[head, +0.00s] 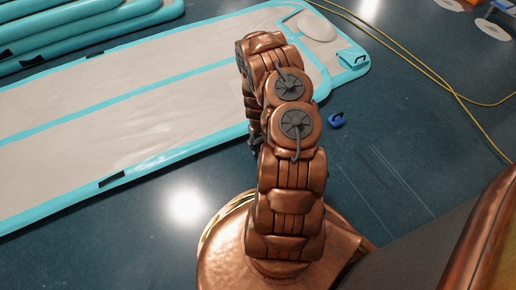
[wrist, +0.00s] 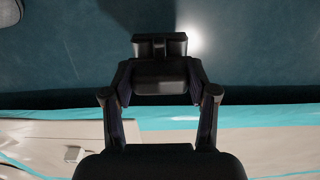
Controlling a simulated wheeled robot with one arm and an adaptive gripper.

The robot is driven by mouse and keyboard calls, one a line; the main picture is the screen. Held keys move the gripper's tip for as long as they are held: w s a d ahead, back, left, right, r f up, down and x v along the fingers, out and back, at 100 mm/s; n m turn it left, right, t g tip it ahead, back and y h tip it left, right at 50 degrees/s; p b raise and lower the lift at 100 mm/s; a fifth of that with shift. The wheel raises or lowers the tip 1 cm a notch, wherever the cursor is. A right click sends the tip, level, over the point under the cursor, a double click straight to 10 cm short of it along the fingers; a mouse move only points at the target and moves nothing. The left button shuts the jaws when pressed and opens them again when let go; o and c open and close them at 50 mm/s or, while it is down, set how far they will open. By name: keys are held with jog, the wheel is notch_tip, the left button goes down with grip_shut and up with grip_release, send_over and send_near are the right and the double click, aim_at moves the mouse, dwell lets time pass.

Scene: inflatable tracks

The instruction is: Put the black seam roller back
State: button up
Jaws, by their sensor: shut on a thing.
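My gripper (wrist: 160,45) shows in the wrist view with its dark fingers closed in at the top of the linkage. A dark, rounded block (wrist: 160,77) sits between the fingers and looks like the black seam roller. Its outline merges with the dark fingers, so its full shape is hard to tell. In the head view, my copper arm hides most of the gripper and what it holds. I see no separate black roller lying on the floor or track.
A long beige inflatable track (head: 130,122) with turquoise edges lies to the left and behind my arm. Stacked turquoise tracks (head: 70,30) are at the upper left. A small blue item (head: 336,121) lies on the floor. Yellow cable (head: 432,77) runs at the right.

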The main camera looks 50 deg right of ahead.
aim_at(258, 147)
jog(key=shift+f+b, duration=1.15)
jog(key=shift+f, duration=0.6)
jog(key=shift+f, duration=0.15)
jog(key=o, duration=1)
